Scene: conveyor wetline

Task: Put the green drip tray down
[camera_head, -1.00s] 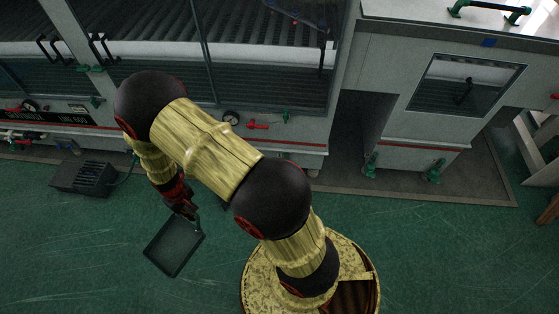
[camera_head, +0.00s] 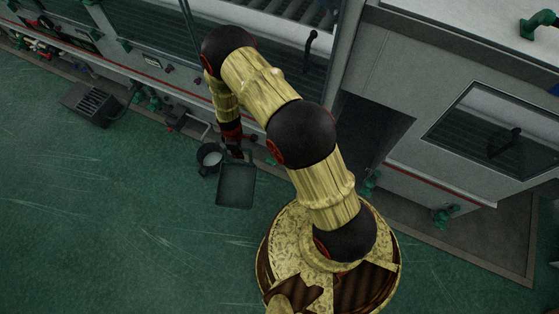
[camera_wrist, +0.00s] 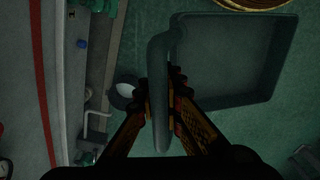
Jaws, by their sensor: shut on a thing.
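The green drip tray (camera_head: 237,187) is a shallow dark green rectangle with a raised rim. It hangs from my gripper (camera_head: 236,152) over the green floor, beside the machine. In the wrist view, my gripper (camera_wrist: 161,104) is shut on the tray's handle, and the tray (camera_wrist: 232,55) extends to the upper right. I cannot tell how high the tray is above the floor.
A dark bucket with pale contents (camera_head: 209,157) stands on the floor just left of the tray. A dark slotted box (camera_head: 93,103) sits farther left. The machine (camera_head: 400,110) runs behind. Open floor (camera_head: 130,220) lies to the left and front.

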